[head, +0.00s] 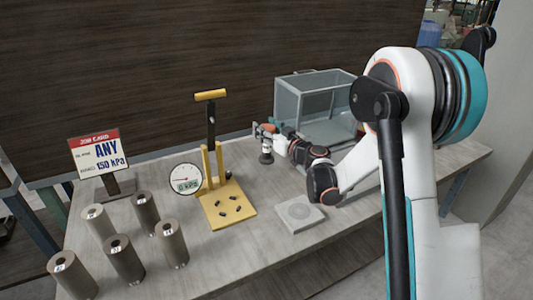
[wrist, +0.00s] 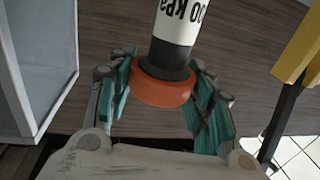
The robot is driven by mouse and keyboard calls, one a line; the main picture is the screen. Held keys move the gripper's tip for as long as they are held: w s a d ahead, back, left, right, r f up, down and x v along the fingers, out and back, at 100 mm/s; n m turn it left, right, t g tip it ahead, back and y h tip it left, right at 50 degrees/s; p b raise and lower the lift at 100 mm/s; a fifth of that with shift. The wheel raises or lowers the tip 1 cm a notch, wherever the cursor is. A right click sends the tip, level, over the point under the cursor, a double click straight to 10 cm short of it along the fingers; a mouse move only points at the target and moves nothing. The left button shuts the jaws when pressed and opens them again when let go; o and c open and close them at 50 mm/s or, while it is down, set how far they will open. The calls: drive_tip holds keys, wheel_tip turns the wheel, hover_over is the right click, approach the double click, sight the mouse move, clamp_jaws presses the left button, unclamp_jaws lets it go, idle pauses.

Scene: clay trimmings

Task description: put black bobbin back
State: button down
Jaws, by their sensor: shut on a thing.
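The black bobbin (wrist: 172,56) has a wide white band, with a "kPa" print partly cut off by the picture edge, and an orange-red end. My gripper (wrist: 163,76) is shut on it, with teal-padded fingers on both sides of the orange end. In the head view the bobbin (head: 266,157) hangs upright from my gripper (head: 268,133), orange end up and dark end down. It appears to be above the table, between the yellow press and the clear box. My fingers partly hide its upper end.
A pale square plate with a round mark (head: 300,213) lies near the table's front edge. A yellow press (head: 229,208) with a gauge (head: 186,178) stands left. Several grey-brown cylinders (head: 122,258) and a job card (head: 99,152) stand further left. A clear-walled box (head: 312,103) is behind my arm.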

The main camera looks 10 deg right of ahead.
sight(269, 148)
drive_tip(key=shift+f+b, duration=1.15)
drive_tip(key=shift+f, duration=2.4)
drive_tip(key=shift+f, duration=0.15)
drive_tip(key=c, duration=0.8)
unclamp_jaws()
drive_tip(key=shift+o, duration=0.2)
